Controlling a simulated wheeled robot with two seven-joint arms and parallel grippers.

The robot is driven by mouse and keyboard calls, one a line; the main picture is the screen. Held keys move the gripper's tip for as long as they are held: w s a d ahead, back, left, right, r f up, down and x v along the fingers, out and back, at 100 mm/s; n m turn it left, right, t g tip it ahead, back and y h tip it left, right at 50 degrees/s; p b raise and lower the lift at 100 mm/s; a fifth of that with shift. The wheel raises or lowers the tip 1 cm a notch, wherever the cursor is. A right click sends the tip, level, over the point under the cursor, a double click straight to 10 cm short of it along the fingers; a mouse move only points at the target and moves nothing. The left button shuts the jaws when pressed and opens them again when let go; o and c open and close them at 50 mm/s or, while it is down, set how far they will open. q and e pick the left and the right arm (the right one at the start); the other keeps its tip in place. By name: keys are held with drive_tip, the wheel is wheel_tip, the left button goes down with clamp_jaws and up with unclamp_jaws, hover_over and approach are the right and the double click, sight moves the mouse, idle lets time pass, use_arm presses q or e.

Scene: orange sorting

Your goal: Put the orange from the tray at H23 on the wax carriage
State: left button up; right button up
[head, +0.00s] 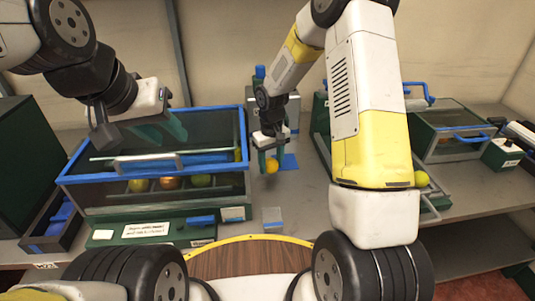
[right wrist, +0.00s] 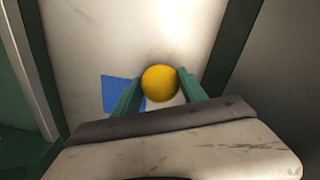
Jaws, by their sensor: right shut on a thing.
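An orange (head: 271,166) is held between the fingertips of my right gripper (head: 271,160), which points down. In the right wrist view the orange (right wrist: 160,83) sits between two green fingers, above a pale surface with a blue patch (right wrist: 118,94). My left gripper (head: 160,128) is over the back left of a blue-framed glass box, its green fingers apart and nothing seen between them. A small label (head: 45,266) is on the table's front edge at left; it seems to read H23. I cannot tell which fixture is the wax carriage.
The blue-framed box (head: 150,162) holds several fruits in a row. A blue patch (head: 290,161) lies right of the held orange. A green-based fixture (head: 262,95) stands behind it. At right, a yellow-green fruit (head: 421,178) is beside metal rails, near a blue-handled glass case (head: 450,135).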

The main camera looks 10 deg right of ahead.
drive_tip(key=shift+f, duration=1.1)
drive_tip(key=shift+f, duration=0.15)
drive_tip(key=o, duration=1.4)
